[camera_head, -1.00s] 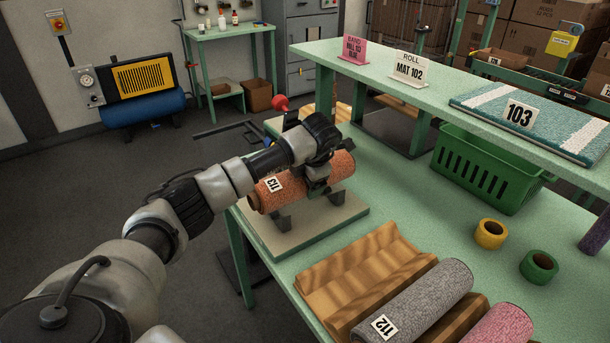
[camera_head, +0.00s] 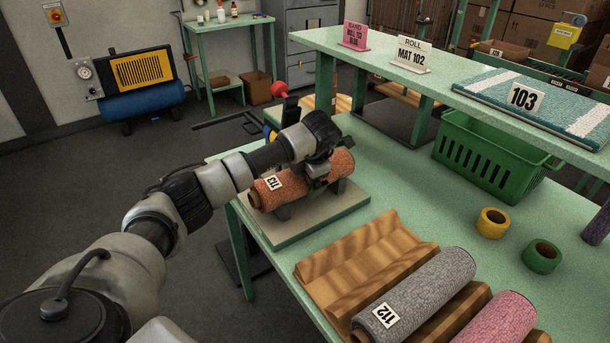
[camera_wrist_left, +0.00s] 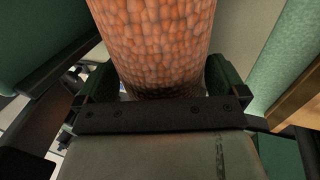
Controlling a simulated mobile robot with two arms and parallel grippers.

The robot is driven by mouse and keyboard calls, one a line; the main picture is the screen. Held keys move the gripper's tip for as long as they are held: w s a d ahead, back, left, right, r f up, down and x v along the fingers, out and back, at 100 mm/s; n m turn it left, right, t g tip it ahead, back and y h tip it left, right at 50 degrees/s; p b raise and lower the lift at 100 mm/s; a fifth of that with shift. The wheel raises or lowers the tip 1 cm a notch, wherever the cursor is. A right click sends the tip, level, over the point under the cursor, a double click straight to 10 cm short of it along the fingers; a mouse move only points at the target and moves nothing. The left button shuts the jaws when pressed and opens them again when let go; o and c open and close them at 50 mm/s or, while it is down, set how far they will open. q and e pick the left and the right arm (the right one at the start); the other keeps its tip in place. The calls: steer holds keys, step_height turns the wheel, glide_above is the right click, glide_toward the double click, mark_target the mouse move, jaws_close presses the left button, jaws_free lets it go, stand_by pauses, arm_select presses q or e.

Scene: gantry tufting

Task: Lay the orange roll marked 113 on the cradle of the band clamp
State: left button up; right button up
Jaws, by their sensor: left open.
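The orange roll marked 113 (camera_head: 294,184) lies across the dark supports of the band clamp's cradle (camera_head: 283,212), on a pale base plate (camera_head: 325,217) at the table's left end. Its label faces me near its left end. My left gripper (camera_head: 318,178) is at the roll's right half, with its open jaws close around it. Whether the fingers touch the roll I cannot tell. In the left wrist view the orange roll (camera_wrist_left: 155,40) runs up from between the jaws. The arm hides part of the clamp. My right gripper is not in view.
A wooden rack (camera_head: 350,262) holds a grey roll marked 112 (camera_head: 415,294) and a pink roll (camera_head: 495,322). Yellow tape (camera_head: 492,223), green tape (camera_head: 541,257) and a green basket (camera_head: 485,158) stand to the right. A raised shelf (camera_head: 430,78) spans the back. The table's middle is clear.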

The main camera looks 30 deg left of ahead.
arm_select(q)
steer(key=b+v, duration=0.1)
steer(key=v, duration=0.9)
steer(key=shift+r+b, duration=0.3)
steer(key=shift+r, duration=0.05)
steer(key=shift+s+d+f, duration=0.1)
steer(key=shift+s, duration=0.05)
